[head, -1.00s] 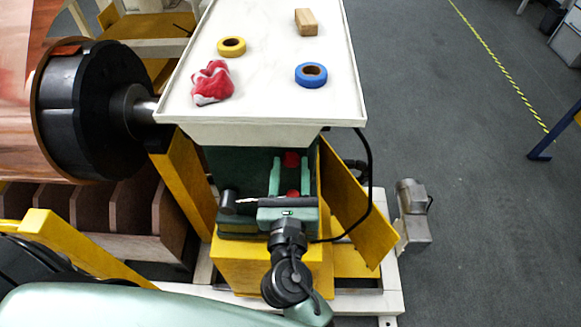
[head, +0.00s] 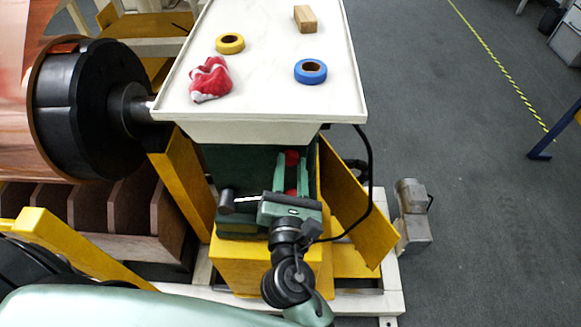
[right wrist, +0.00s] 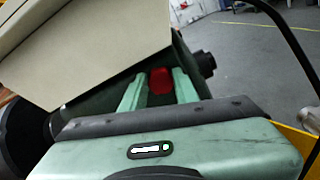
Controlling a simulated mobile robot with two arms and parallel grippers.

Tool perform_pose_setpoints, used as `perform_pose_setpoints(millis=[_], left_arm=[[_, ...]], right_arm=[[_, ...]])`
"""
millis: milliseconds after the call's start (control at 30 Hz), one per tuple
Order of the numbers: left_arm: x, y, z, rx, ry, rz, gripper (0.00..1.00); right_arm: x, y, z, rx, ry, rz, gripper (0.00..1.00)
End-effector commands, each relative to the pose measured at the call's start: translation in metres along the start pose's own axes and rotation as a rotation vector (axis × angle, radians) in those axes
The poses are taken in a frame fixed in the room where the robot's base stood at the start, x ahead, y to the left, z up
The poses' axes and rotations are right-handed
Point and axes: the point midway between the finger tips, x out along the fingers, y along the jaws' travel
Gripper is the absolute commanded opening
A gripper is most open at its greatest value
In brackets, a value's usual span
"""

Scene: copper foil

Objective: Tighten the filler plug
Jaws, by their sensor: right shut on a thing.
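The red filler plug (head: 291,158) is on the dark green housing (head: 235,165) below the white tray. My right gripper (head: 291,165) reaches up from the bottom of the head view, with its two pale green fingers on either side of the plug, and is shut on it. A second red patch (head: 290,192) shows between the fingers nearer the gripper body; I cannot tell what it is part of. In the right wrist view the red plug (right wrist: 160,80) sits between the fingertips. The plug's seat is hidden. My left gripper is not in view.
The white tray (head: 265,112) overhangs just beyond the fingers and carries tape rolls, a red cloth and a wooden block. A dark cylinder (head: 226,200) with a shiny rod lies left of the gripper. A yellow plate (head: 350,205) and black cable are at right.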

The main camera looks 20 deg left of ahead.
Motion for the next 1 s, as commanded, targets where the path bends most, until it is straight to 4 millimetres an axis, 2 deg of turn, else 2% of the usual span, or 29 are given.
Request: perform_pose_setpoints(millis=[400,933,967,1000], left_arm=[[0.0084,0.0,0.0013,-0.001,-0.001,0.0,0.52],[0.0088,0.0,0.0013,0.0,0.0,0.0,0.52],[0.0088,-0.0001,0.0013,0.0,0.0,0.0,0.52],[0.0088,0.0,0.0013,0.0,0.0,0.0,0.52]], right_arm=[[-0.0002,-0.0017,-0.0011,0.2,0.001,-0.001,0.0],[-0.0002,-0.0016,-0.0008,0.225,0.001,-0.001,0.0],[-0.0002,-0.0016,-0.0007,0.225,0.001,-0.001,0.35],[-0.0002,-0.0016,-0.0007,0.225,0.001,-0.001,0.47]])
